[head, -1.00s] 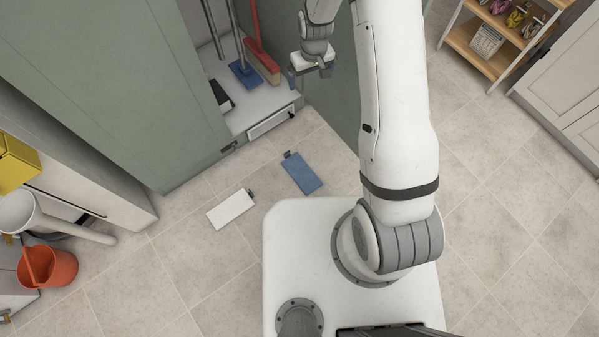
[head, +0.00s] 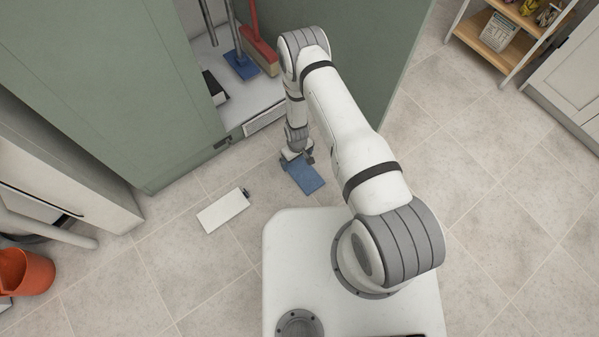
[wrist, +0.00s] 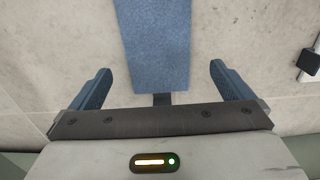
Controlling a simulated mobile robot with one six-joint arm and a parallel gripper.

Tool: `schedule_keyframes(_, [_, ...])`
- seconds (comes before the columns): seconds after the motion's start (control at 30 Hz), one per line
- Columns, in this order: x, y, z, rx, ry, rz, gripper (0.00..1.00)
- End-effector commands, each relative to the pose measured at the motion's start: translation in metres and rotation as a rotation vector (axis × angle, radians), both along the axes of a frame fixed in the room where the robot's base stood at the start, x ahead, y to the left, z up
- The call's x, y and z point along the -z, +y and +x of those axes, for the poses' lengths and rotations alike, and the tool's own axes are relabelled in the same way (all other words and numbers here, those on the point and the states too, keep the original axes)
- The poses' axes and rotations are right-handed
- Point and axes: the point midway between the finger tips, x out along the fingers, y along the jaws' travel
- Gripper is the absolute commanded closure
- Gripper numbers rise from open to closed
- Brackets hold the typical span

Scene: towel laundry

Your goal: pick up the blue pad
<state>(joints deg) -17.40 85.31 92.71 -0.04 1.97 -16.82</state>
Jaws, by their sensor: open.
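The blue pad (head: 304,175) lies flat on the tiled floor in front of the open green cabinet. In the wrist view the blue pad (wrist: 157,45) runs up from between my fingers, with its short dark tab (wrist: 162,99) at the near end. My gripper (head: 297,160) is over the tab end of the pad and hides that end in the head view. In the wrist view my gripper's fingers (wrist: 160,85) are spread wide, one on each side of the pad's line, with nothing between them touching. The exact height above the floor cannot be told.
A white pad (head: 223,211) with a dark tab lies on the floor to the left. The green cabinet (head: 120,90) holds brushes and a blue-headed mop. An orange bucket (head: 24,272) stands at far left, a wooden shelf (head: 500,35) at upper right. Floor on the right is clear.

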Motion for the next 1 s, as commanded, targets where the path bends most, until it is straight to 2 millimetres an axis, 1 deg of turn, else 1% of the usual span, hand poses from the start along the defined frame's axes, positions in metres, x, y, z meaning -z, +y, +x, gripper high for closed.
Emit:
schedule_keyframes(0.03, [0.007, 0.000, 0.001, 0.001, -0.001, 0.001, 0.00])
schedule_keyframes(0.17, [0.019, 0.000, 0.002, 0.001, 0.001, -0.001, 0.00])
schedule_keyframes(0.3, [0.041, 0.000, 0.005, 0.002, 0.000, 0.000, 0.00])
schedule_keyframes(0.4, [0.054, 0.000, 0.004, 0.002, 0.001, -0.001, 0.00])
schedule_keyframes(0.47, [0.056, 0.000, 0.005, 0.002, 0.000, 0.000, 0.00])
schedule_keyframes(0.67, [0.055, 0.000, 0.005, 0.002, 0.000, 0.000, 0.00])
schedule_keyframes(1.0, [0.055, -0.001, 0.005, 0.003, 0.000, 0.000, 0.27])
